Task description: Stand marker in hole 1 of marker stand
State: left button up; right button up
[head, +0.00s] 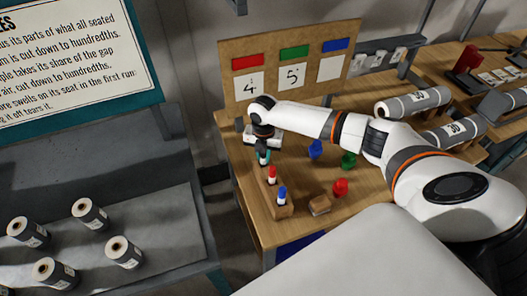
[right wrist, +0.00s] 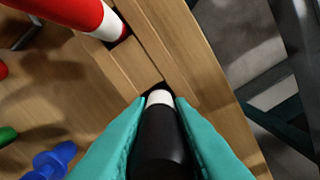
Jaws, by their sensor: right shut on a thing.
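The wooden marker stand (head: 283,212) is at the left edge of the table; in the right wrist view its pale wood (right wrist: 185,50) runs diagonally. A red marker (head: 272,175) and a blue marker (head: 282,195) stand upright in it. My right gripper (head: 264,158) is over the stand's far end. In the right wrist view its teal fingers (right wrist: 155,130) are shut on a black marker (right wrist: 160,140). The marker's white end is at a dark opening in the stand; I cannot tell whether it is inside. The red marker (right wrist: 85,15) also shows there. My left gripper is out of view.
A blue piece (head: 315,150), a green piece (head: 348,160), a red piece (head: 340,187) and a small wooden block (head: 319,205) lie right of the stand. A board with cards (head: 290,70) stands behind. Grey rolls (head: 413,102) lie at the right.

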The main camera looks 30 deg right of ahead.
jog(key=o, duration=0.9)
jog(key=shift+o, duration=0.2)
notch_tip(320, 180, up, 12)
jog(key=shift+b, duration=0.95)
